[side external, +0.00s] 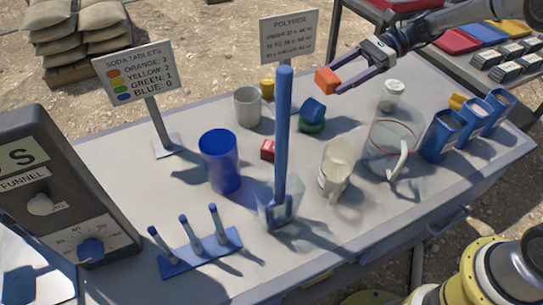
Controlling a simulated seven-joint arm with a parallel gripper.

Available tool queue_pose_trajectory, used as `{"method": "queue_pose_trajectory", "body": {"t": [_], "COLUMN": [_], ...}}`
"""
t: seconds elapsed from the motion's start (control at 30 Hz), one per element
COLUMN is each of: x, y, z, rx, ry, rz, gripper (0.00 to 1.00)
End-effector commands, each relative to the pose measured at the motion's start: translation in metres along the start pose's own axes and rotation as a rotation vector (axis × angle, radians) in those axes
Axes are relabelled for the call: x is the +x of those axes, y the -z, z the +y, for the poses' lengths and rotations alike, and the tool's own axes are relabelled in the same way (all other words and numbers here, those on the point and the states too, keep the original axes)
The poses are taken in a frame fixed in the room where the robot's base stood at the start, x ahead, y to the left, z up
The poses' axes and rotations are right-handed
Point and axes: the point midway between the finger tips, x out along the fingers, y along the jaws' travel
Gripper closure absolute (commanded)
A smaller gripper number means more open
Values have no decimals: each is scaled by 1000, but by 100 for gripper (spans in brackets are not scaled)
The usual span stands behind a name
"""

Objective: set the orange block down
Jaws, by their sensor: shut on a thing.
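The orange block (327,80) is a small orange-red cube at the upper middle of the side external view. My gripper (345,82) is shut on it, with dark fingers on either side. The block is held up in the air over the far part of the grey table (385,230). In the picture it appears just above and right of a blue block (313,110), which rests tilted on or against a green one (311,126). I cannot tell the exact height of the orange block above the table.
A tall blue paddle (282,130) stands mid-table. Blue containers (442,135) line the right. The table's front is clearer.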

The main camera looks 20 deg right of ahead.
Motion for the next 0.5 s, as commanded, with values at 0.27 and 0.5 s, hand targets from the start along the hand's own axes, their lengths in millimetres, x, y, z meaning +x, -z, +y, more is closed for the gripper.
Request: {"method": "queue_pose_trajectory", "body": {"t": [0.27, 0.5], "x": [8, 25], "y": [32, 71], "z": [-13, -13], "rx": [-27, -22], "ry": [-61, -61], "rz": [0, -1], "gripper": [91, 91]}}
